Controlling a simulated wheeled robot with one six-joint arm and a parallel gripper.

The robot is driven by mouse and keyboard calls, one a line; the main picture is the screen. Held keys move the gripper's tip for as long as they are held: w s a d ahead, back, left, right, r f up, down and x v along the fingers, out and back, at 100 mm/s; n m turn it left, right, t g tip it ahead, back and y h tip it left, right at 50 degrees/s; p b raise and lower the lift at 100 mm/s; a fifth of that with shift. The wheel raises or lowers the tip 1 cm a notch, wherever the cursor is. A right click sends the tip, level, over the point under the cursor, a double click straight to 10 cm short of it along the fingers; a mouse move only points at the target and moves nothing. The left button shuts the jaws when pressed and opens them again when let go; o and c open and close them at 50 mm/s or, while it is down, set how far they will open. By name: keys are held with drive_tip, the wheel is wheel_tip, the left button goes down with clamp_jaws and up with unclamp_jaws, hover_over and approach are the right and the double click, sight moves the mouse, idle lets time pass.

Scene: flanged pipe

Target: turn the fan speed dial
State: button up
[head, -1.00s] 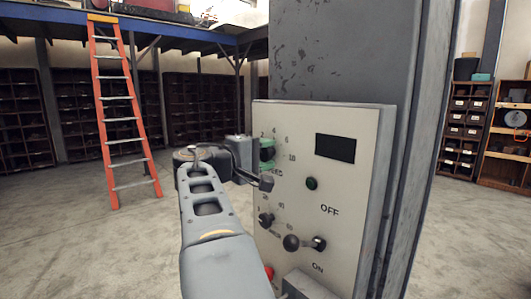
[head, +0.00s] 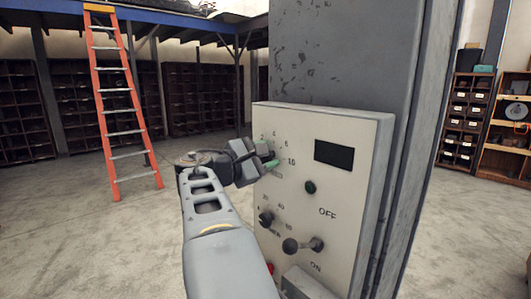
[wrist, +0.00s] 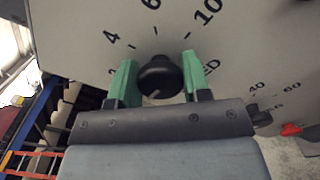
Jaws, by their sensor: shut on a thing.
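The control panel (head: 345,190) is a pale, worn box on a grey column. The fan speed dial is a black round knob at its upper left, ringed by numbers; in the head view my gripper (head: 268,156) mostly hides it. In the wrist view the dial (wrist: 160,76) sits between the green fingertips of my gripper (wrist: 159,82), which is shut on its sides. A short pale mark shows on the knob's lower left. The gripper looks tilted relative to the panel in the head view.
Below are a second black dial (head: 266,218), a lever (head: 303,244) between OFF and ON, and a red part (head: 270,267). A dark display (head: 334,155) and a green button (head: 310,187) are to the right. An orange ladder (head: 120,105) stands behind left, over open floor.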

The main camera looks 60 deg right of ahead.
drive_tip(key=shift+n, duration=0.4)
drive_tip(key=o, duration=0.9)
drive_tip(key=shift+a, duration=0.1)
drive_tip(key=b+v, duration=0.1)
drive_tip(key=v, duration=1.2)
drive_tip(key=shift+w+a+b, duration=0.15)
drive_tip(key=shift+a+b, duration=0.1)
drive_tip(key=shift+b, duration=0.15)
